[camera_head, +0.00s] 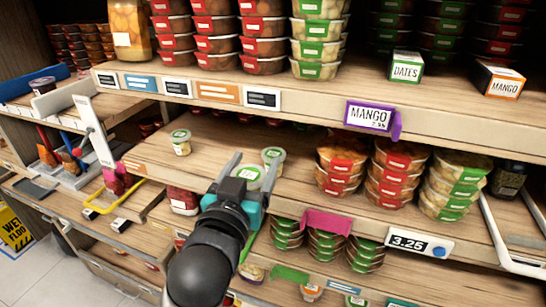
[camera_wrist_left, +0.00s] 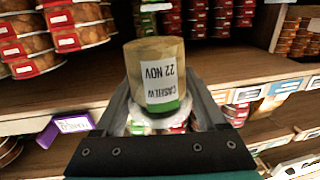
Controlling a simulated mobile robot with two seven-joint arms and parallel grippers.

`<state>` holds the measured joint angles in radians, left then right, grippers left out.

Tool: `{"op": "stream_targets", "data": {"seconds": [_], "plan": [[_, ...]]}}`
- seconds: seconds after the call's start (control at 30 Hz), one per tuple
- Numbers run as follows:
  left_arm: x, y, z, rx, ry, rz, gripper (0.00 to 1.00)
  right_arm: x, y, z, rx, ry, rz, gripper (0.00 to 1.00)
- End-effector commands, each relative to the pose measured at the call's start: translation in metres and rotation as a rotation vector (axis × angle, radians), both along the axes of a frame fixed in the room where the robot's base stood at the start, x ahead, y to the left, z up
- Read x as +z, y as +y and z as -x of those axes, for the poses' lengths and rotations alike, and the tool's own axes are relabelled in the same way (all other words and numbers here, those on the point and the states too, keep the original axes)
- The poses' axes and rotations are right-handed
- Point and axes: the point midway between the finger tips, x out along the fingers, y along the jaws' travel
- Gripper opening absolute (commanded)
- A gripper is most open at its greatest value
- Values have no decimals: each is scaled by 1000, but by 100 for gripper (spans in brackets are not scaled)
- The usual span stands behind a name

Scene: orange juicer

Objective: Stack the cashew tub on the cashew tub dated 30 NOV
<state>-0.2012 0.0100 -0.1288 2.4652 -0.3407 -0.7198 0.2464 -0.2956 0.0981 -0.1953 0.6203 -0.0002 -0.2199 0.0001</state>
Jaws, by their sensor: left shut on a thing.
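My left gripper (camera_head: 250,166) is shut on a small round tub (camera_head: 247,174) above the middle shelf. In the left wrist view that tub (camera_wrist_left: 154,58) appears upside down, with a label reading CASHEW 22 NOV, between the fingers of my left gripper (camera_wrist_left: 157,92). A similar small tub (camera_head: 273,156) with a pale lid shows just behind and right of the held one. Another small tub (camera_head: 181,143) with a green-marked lid stands upright farther left on the shelf. The dates on these two cannot be read. My right gripper is not in view.
Stacks of red-labelled tubs (camera_head: 340,165) and green-labelled tubs (camera_head: 455,185) stand to the right on the middle shelf (camera_head: 215,148). The upper shelf edge with a purple MANGO tag (camera_head: 370,116) overhangs it. A red-filled tub (camera_head: 183,200) stands left of my gripper.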

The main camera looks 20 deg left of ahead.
Motion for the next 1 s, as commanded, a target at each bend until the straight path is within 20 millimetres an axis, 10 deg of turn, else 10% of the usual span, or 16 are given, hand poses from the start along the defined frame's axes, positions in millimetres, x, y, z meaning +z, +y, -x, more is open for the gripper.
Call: {"op": "stream_targets", "data": {"seconds": [0.7,1.0], "plan": [[2,9,-127,-6,-2,-2,17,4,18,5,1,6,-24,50],[1,10,-149,-7,-1,-2,17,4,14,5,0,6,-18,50]]}}
